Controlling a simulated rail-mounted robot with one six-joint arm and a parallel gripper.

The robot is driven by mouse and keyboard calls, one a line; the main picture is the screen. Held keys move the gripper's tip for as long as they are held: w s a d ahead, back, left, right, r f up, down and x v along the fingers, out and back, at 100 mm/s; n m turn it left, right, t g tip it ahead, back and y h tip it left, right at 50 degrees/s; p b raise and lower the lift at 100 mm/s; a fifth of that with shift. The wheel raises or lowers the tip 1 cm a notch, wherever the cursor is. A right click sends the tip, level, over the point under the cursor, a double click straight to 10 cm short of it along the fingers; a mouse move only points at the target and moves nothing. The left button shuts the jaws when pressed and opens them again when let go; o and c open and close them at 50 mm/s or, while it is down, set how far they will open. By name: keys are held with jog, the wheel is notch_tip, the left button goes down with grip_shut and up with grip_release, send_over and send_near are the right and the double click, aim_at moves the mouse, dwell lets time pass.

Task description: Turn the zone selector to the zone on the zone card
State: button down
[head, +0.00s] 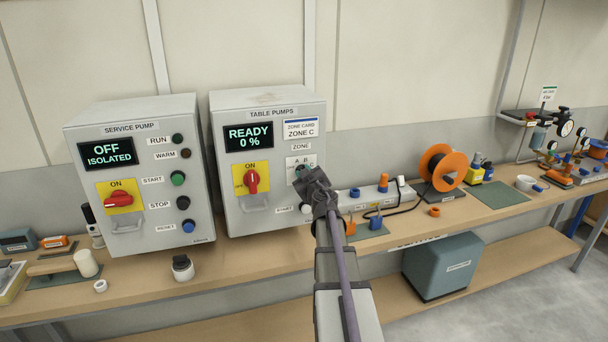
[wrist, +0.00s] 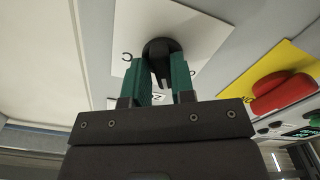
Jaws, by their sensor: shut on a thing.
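The zone card (head: 300,127) on the table pumps panel reads ZONE C. Below it is the white zone plate (head: 292,161), with letters A and B readable and C partly showing. My gripper (head: 304,173) is at this plate and covers most of the selector. In the wrist view my gripper (wrist: 166,80) has its two green fingers shut on the black zone selector knob (wrist: 160,47), one on each side. A letter C shows on the plate beside the left finger. I cannot tell which zone the knob points at.
The table pumps panel (head: 228,107) display reads READY 0 %. Its red switch (head: 251,181) on a yellow plate is left of the selector. The service pump panel (head: 78,133) stands further left, reading OFF ISOLATED. A power strip (head: 372,196) and orange reel (head: 442,168) lie to the right.

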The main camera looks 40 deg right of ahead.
jog(key=m, duration=0.6)
jog(key=shift+w+d+r, duration=0.1)
jog(key=shift+w+d, duration=0.15)
jog(key=shift+w, duration=0.05)
jog(key=m, duration=0.6)
jog(key=shift+m, duration=0.3)
jog(key=c, duration=1.2)
grip_release()
jog(key=shift+s, duration=0.1)
jog(key=shift+o, duration=1.3)
jog(key=shift+s+a, duration=0.25)
jog(key=shift+f+v, duration=0.2)
jog(key=shift+v, duration=1.15)
jog(key=shift+f+v, duration=0.2)
jog(key=shift+v, duration=1.15)
jog(key=shift+d, duration=0.1)
